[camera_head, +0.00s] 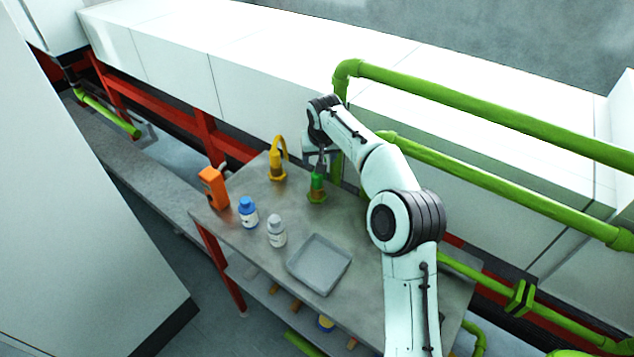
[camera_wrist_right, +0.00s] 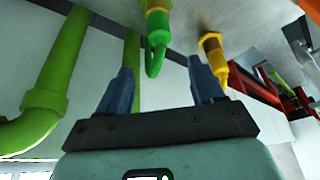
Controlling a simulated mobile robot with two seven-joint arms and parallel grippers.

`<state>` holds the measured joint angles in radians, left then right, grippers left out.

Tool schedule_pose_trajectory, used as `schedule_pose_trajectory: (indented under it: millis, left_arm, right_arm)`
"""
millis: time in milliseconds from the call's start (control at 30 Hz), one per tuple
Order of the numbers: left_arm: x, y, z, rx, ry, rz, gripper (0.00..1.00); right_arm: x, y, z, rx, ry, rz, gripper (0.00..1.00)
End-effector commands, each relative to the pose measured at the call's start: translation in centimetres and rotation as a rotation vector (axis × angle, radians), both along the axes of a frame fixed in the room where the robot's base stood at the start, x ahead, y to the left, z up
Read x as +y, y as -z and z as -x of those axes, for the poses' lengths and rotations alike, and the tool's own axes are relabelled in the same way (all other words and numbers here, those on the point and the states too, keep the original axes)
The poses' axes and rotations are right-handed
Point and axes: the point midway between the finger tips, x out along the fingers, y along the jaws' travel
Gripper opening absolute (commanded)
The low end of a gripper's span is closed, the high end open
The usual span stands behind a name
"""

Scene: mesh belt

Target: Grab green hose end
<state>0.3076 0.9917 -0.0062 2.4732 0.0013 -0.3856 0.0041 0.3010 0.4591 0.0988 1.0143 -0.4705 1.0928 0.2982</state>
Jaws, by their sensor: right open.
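The green hose end (camera_head: 317,186) stands on the metal table, with a brass-coloured base fitting. It also shows in the right wrist view (camera_wrist_right: 158,28), where its green loop hangs between the fingertips. My right gripper (camera_head: 321,158) is just above it, pointing down. In the wrist view my right gripper (camera_wrist_right: 160,68) is open, its two dark blue fingers spread either side of the green loop. I cannot tell whether a finger touches it. My left gripper is not in view.
A yellow hose end (camera_head: 278,168) stands close to the left of the green one. An orange device (camera_head: 213,188), a blue-capped bottle (camera_head: 248,213), a grey-white bottle (camera_head: 276,231) and a grey tray (camera_head: 337,248) are on the table (camera_head: 228,222). Green pipes (camera_head: 460,100) run behind and right.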

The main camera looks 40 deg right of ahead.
Motion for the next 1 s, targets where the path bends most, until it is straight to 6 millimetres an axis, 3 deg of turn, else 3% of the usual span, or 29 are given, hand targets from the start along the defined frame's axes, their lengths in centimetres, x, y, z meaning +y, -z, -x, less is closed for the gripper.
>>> schedule_pose_trajectory:
  millis: [133,467,700,1000]
  left_arm:
    - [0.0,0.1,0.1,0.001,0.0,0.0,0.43]
    - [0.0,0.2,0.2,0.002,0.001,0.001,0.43]
    - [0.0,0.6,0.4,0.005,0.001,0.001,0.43]
    - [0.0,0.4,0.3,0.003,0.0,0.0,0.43]
  right_arm:
    - [-0.5,2.7,-0.9,0.002,0.001,-0.002,0.67]
    - [-0.7,4.9,-1.4,0.001,0.001,-0.001,0.67]
    - [-0.8,8.5,-1.8,0.003,0.0,-0.003,0.67]
    - [-1.0,9.3,-2.2,-0.002,0.0,-0.001,0.67]
